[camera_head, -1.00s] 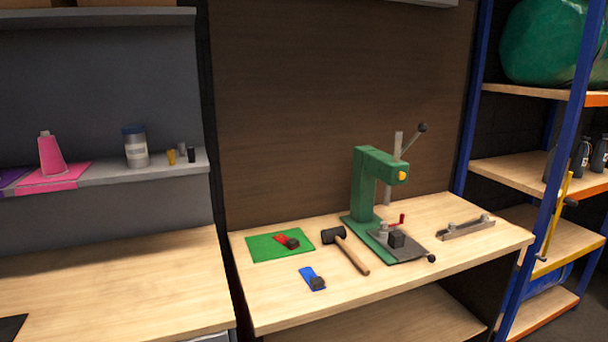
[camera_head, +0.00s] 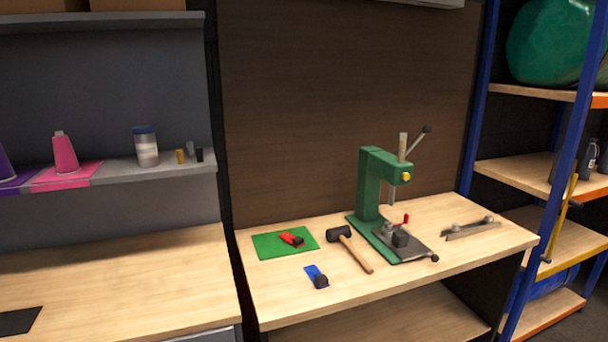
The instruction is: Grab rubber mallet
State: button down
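The rubber mallet (camera_head: 352,250) lies on the right-hand wooden workbench (camera_head: 290,304). It has a black head (camera_head: 339,234) toward the back left and a light wooden handle that runs toward the front right. It lies between a green mat and a green press, apart from the mat. Nothing covers it. My gripper is not in view.
The green press (camera_head: 370,185) stands just right of the mallet, its lever raised. A green mat (camera_head: 270,246) with a red-and-black item lies left. A blue-and-black item (camera_head: 317,277) lies in front. A metal bar (camera_head: 470,229) lies right. Blue-framed shelving (camera_head: 552,150) stands beyond.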

aim_at(342, 233)
jog(key=i+z, duration=0.3)
jog(key=i, duration=0.55)
jog(key=i+j+z, duration=0.15)
jog(key=i+z, duration=0.15)
jog(key=i, duration=0.55)
